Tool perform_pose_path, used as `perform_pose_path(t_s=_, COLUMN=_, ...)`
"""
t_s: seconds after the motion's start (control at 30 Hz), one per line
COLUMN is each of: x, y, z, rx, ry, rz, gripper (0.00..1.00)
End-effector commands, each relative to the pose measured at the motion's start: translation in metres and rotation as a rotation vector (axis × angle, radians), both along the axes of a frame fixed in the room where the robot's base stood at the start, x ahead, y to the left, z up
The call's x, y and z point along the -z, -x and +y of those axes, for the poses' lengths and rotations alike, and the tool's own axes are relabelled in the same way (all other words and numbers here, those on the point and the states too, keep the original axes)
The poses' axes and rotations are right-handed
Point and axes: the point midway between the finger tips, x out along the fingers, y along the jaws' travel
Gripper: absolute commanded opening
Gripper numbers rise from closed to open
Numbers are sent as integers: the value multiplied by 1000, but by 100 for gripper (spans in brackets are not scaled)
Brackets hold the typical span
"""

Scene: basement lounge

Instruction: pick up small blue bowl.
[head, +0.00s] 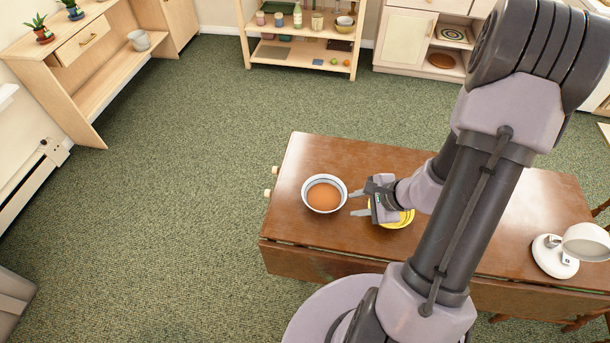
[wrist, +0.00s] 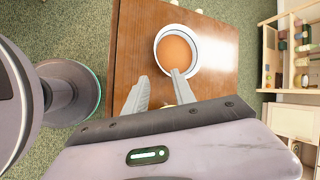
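A round bowl with a pale wall and a thin blue rim (head: 324,210) stands on the brown wooden table; its inside is orange-brown, and I cannot tell whether that is contents. It also shows in the wrist view (wrist: 157,50). My gripper (head: 353,203) is open and empty just right of the bowl in the head view. In the wrist view my gripper (wrist: 160,77) has its fingers spread, with one tip overlapping the bowl's rim; I cannot tell whether it touches. A yellow dish (head: 402,219) lies partly hidden under my gripper.
The wooden table (head: 300,240) has bare surface around the bowl. A white lamp (head: 556,262) stands at its right. Low shelves with small items (head: 300,40) stand at the back, with a wooden sideboard (head: 95,60) at the left. Green carpet is clear left of the table.

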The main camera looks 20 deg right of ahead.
Motion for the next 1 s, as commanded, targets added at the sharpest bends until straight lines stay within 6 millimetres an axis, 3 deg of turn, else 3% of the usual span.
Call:
perform_pose_path(t_s=0.03, x=21, y=-8, z=5, rx=-6, ry=-2, rz=2, gripper=31)
perform_pose_path(t_s=0.2, x=62, y=-33, z=19, rx=-6, ry=-3, rz=1, gripper=31)
perform_pose_path(t_s=0.43, x=87, y=-51, z=27, rx=-5, ry=0, rz=-2, gripper=31)
perform_pose_path(t_s=0.6, x=117, y=-65, z=40, rx=-7, ry=-1, rz=0, gripper=31)
perform_pose_path(t_s=0.73, x=126, y=-73, z=42, rx=-5, ry=-1, rz=-1, gripper=31)
perform_pose_path(t_s=0.93, x=125, y=-73, z=42, rx=-4, ry=0, rz=-2, gripper=31)
perform_pose_path(t_s=1.0, x=125, y=-73, z=42, rx=-5, ry=-1, rz=-2, gripper=18)
